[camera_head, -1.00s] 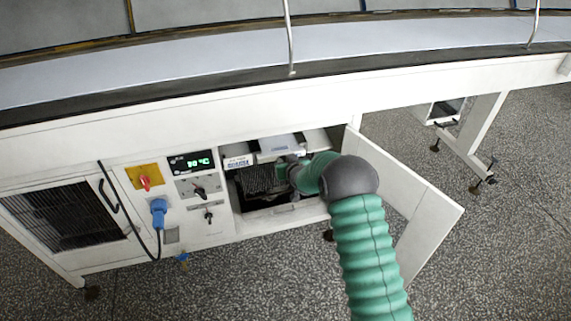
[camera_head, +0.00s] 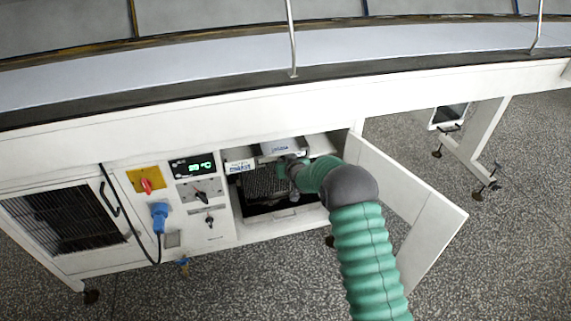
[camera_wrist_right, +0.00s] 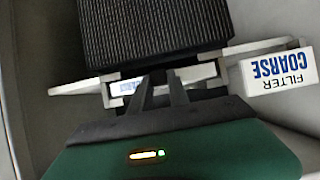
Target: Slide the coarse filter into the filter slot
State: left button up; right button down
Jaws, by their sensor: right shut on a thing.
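The coarse filter is a dark pleated block (camera_head: 262,184) in the open bay of the white machine. In the right wrist view, its black ribs (camera_wrist_right: 155,30) fill the top, with a pale frame along the near edge. My right gripper (camera_head: 287,170) is at the filter's right side in the head view, shut on that frame; its fingers also show in the wrist view (camera_wrist_right: 163,92). A white block lettered "FILTER COARSE" (camera_wrist_right: 278,72) is beside the frame and also shows at the bay's upper left (camera_head: 239,166). Whether the filter sits in slot rails is hidden. My left gripper is out of view.
A white door (camera_head: 408,205) stands open right of the bay. A control panel with a temperature display (camera_head: 192,166), knobs and a blue plug (camera_head: 160,213) is on the left. The dark lower bay (camera_head: 285,207) looks open. The speckled floor in front is clear.

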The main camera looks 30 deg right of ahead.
jog(key=shift+w+d, duration=0.15)
jog(key=shift+w, duration=0.4)
jog(key=c, duration=1.2)
grip_release()
jog(key=shift+o, duration=0.2)
jog(key=shift+s+r, duration=0.3)
jog(key=p+v, duration=0.4)
jog(key=v, duration=1.2)
jog(key=shift+f+p, duration=0.25)
jog(key=shift+p, duration=0.05)
